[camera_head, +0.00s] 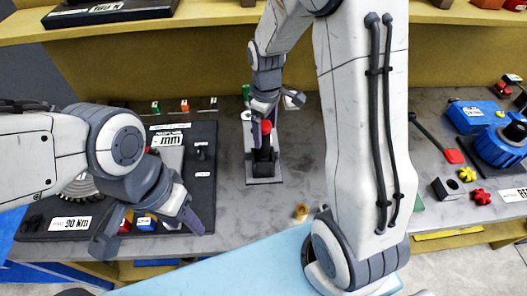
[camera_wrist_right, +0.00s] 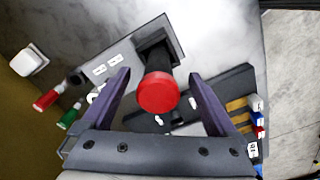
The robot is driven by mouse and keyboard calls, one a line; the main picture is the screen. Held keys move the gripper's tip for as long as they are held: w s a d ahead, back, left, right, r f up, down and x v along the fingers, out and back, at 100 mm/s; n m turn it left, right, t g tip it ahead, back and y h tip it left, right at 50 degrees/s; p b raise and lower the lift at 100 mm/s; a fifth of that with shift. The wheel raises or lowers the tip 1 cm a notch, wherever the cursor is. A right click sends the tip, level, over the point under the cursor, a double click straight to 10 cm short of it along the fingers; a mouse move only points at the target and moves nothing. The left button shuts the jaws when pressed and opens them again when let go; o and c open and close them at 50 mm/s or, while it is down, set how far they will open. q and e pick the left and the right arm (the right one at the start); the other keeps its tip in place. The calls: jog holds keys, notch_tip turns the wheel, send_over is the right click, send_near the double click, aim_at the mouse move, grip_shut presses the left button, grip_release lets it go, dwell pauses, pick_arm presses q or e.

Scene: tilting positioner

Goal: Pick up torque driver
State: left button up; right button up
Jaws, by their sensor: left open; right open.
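A red rounded top (camera_head: 266,127), apparently the torque driver's handle, stands up from a black holder on a grey plate (camera_head: 264,181) in mid-table. In the right wrist view the red end (camera_wrist_right: 158,92) lies between the fingers, with the black holder (camera_wrist_right: 155,45) behind it. My right gripper (camera_head: 263,124) is open, pointing down, one finger on each side of the red end; the right wrist view (camera_wrist_right: 158,76) shows gaps on both sides. Most of the shaft is hidden. My left gripper (camera_head: 150,233) is open and empty over the front of the dark tool tray.
The dark tool tray (camera_head: 45,213) lies at the left with gauges and small coloured parts. A blue machine (camera_head: 500,145), red and yellow knobs and a bar lie at the right. A brass piece (camera_head: 301,211) lies near the front edge. A shelf (camera_head: 200,17) crosses the back.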

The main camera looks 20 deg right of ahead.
aim_at(263, 141)
jog(key=f, duration=0.1)
jog(key=f+p, duration=0.1)
jog(key=f, duration=0.1)
jog(key=f+p, duration=0.1)
jog(key=shift+w+a+f, duration=0.2)
jog(key=shift+w+f, duration=0.1)
jog(key=shift+w, duration=0.05)
jog(key=shift+f, duration=0.4)
grip_shut()
